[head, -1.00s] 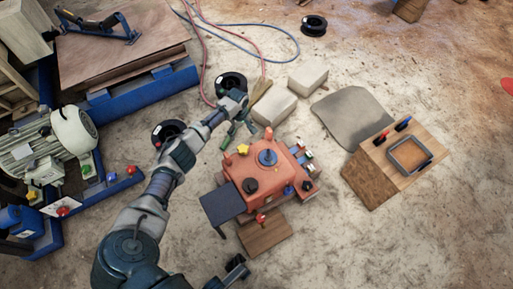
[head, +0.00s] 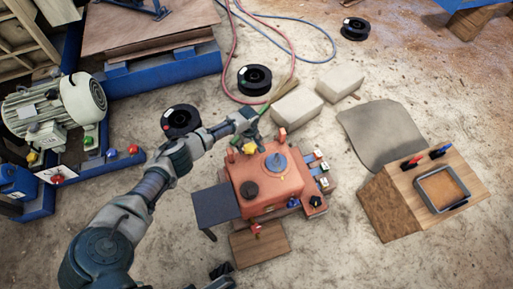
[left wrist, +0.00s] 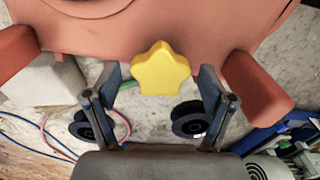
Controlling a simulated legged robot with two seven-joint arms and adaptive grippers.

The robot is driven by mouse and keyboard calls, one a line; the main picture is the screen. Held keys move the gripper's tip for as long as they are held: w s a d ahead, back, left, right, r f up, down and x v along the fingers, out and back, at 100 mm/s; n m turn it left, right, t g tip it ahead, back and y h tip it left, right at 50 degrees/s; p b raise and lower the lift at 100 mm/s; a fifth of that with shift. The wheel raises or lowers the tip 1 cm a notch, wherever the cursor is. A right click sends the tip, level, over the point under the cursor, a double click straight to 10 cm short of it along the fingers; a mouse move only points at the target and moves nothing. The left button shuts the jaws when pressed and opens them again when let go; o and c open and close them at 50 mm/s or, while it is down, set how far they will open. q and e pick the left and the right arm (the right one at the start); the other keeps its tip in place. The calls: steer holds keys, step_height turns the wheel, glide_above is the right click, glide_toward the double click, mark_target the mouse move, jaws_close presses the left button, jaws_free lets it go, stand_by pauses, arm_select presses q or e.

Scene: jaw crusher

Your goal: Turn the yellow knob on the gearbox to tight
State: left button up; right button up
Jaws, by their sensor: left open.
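The orange-red gearbox (head: 275,180) stands on the ground in the middle of the head view. The star-shaped yellow knob (head: 249,149) is on its far left edge. In the left wrist view the yellow knob (left wrist: 160,70) sits on the gearbox side, midway between the fingers. My left gripper (head: 248,132) is at the knob from the far side. In the left wrist view my left gripper (left wrist: 162,92) is open, one finger on each side of the knob, with gaps and no visible contact. I cannot make out any marking for tight.
Orange posts flank the knob in the left wrist view, one at left (left wrist: 15,50) and one at right (left wrist: 256,88). A wooden box with clamps (head: 420,190) stands at right. Pale blocks (head: 297,108) and black spools (head: 254,79) lie behind. The motor (head: 60,105) is at left.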

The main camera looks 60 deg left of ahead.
arm_select(q)
steer(key=shift+f, duration=0.35)
steer(key=shift+r, duration=0.1)
steer(key=shift+c, duration=0.5)
steer(key=c, duration=1.1)
steer(key=shift+o, duration=0.2)
